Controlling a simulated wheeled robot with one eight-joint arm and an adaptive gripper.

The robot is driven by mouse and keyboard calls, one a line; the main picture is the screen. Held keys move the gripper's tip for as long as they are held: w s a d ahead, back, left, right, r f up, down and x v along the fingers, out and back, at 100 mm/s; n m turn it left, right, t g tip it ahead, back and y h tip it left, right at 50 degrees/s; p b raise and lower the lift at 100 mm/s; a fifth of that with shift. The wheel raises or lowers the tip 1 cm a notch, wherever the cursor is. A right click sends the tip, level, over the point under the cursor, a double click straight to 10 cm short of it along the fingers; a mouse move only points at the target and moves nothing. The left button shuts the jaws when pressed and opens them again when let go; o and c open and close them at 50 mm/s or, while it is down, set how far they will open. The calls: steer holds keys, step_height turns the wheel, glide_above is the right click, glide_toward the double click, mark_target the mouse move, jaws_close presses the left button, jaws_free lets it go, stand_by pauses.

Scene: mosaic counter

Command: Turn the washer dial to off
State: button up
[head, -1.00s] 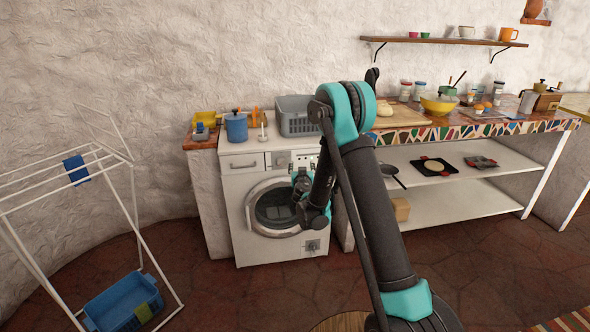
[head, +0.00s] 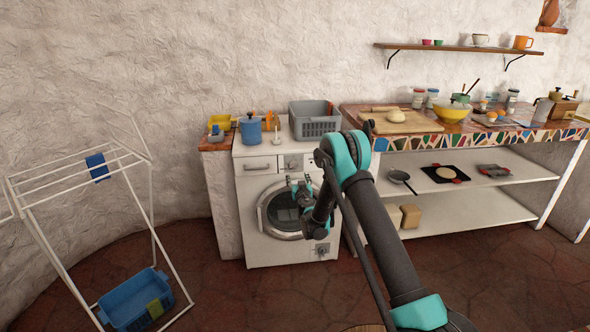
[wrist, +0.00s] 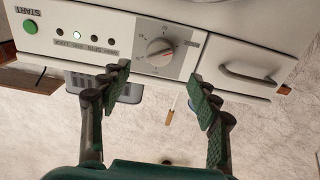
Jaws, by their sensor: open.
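The white washer (head: 250,222) stands against the wall, with its round door below a control panel. In the wrist view, which is upside down, its grey round dial (wrist: 160,52) sits on the panel with small printed marks around it and a small red mark on its face. In the head view the gripper (head: 301,188) is in front of the washer.
The washer's drawer (wrist: 245,75) is right of the dial in the wrist view. A blue pot (head: 251,131) and a grey basket (head: 313,124) stand on top of the washer. A drying rack (head: 75,170) stands left; open floor lies between.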

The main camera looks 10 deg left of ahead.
mark_target(295, 167)
steer(key=x, duration=0.9)
steer(key=shift+w, duration=0.3)
steer(key=c, duration=1.2)
